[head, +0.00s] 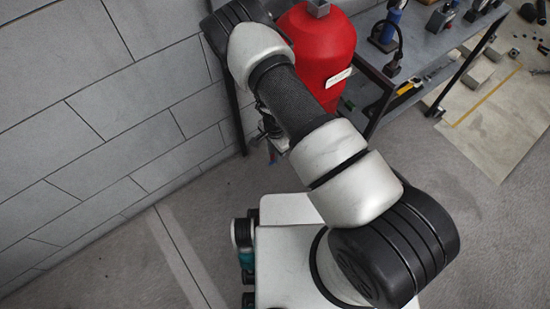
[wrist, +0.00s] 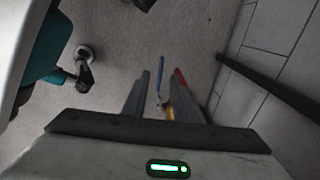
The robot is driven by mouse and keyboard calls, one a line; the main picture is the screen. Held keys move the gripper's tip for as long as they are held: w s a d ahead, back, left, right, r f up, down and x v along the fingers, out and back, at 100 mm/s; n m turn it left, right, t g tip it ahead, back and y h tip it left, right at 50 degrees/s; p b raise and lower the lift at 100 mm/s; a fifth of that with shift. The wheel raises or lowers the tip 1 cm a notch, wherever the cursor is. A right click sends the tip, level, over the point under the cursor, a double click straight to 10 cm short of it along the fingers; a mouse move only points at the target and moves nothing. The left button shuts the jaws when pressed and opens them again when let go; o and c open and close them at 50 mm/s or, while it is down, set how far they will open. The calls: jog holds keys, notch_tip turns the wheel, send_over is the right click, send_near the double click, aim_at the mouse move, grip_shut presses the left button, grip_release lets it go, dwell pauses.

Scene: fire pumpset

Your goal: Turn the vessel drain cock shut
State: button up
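The red vessel (head: 312,60) stands by the wall in the head view, partly behind my arm. In the wrist view my gripper (wrist: 163,76) has two dark fingers standing apart. A thin blue lever (wrist: 161,68) shows in the gap between them, with space on both sides. A small brass-yellow part (wrist: 171,113) shows low by the right finger; it looks like part of the cock, but most of it is hidden. A red piece (wrist: 180,75) is at the right fingertip; I cannot tell what it belongs to. In the head view my gripper is mostly hidden by my arm.
A grey block wall (head: 80,110) runs along the left. A metal bench (head: 430,40) with tools and fittings stands right of the vessel. A dark post (wrist: 270,80) stands near the wall in the wrist view.

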jog(key=shift+f, duration=1.6)
grip_shut()
